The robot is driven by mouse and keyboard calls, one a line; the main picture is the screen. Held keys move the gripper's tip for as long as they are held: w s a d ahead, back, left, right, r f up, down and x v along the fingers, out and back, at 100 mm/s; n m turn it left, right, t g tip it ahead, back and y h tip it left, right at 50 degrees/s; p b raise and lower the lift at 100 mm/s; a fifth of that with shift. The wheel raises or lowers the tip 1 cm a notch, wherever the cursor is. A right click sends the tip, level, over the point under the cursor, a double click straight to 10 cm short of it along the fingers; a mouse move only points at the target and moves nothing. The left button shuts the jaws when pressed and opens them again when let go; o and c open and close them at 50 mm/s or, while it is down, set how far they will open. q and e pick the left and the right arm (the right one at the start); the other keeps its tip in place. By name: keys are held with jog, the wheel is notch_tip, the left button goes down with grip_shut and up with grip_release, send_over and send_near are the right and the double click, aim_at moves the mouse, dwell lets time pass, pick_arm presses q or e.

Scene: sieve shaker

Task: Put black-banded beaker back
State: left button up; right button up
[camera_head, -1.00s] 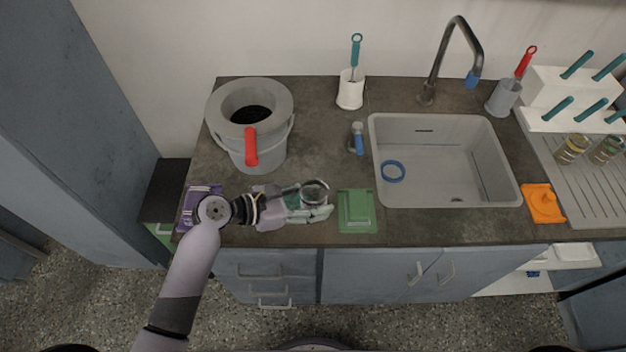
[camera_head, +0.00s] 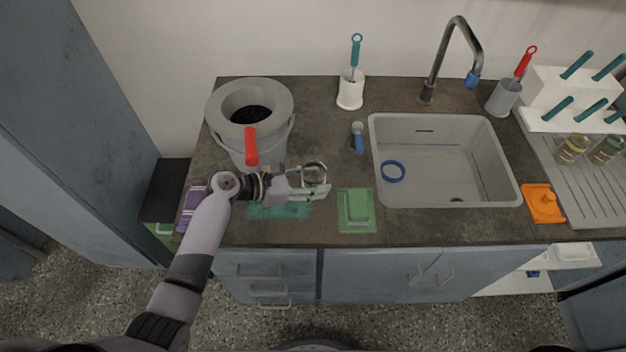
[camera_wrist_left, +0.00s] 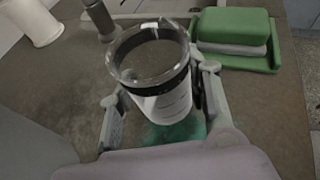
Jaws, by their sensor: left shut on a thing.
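The black-banded beaker (camera_wrist_left: 162,92) is clear glass with a black band below its rim. My left gripper (camera_wrist_left: 160,108) is shut on it, one finger on each side, in the left wrist view. In the head view the beaker (camera_head: 314,173) shows at the end of my left gripper (camera_head: 308,183), above the counter left of the green sponge tray. A teal patch (camera_head: 280,210) lies on the counter just in front of the gripper and also shows below the beaker in the left wrist view (camera_wrist_left: 180,131). My right gripper is not in view.
A grey bucket (camera_head: 222,106) with a red handle stands behind my left arm. The green tray with sponge (camera_head: 356,226), a blue-grey bottle (camera_head: 357,138) and the sink (camera_head: 440,190) are to the right. Two banded beakers (camera_head: 573,149) stand on the drainboard (camera_head: 590,195).

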pick_arm(q)
jog(key=shift+f, duration=0.15)
jog(key=o, duration=1.3)
jog(key=shift+r, duration=0.25)
jog(key=shift+s+a+r+p, duration=0.1)
jog(key=shift+a+r+p, duration=0.1)
jog(key=shift+p, duration=0.25)
jog(key=s+a+p, duration=0.1)
jog(key=a, duration=0.2)
jog(key=s+a+p, duration=0.1)
jog(key=s+a, duration=0.1)
jog(key=a, duration=0.2)
jog(key=s+a+p, duration=0.1)
jog(key=a+p, duration=0.1)
jog(key=a, duration=0.1)
jog(key=shift+s+a, duration=0.5)
jog(key=shift+a, duration=0.35)
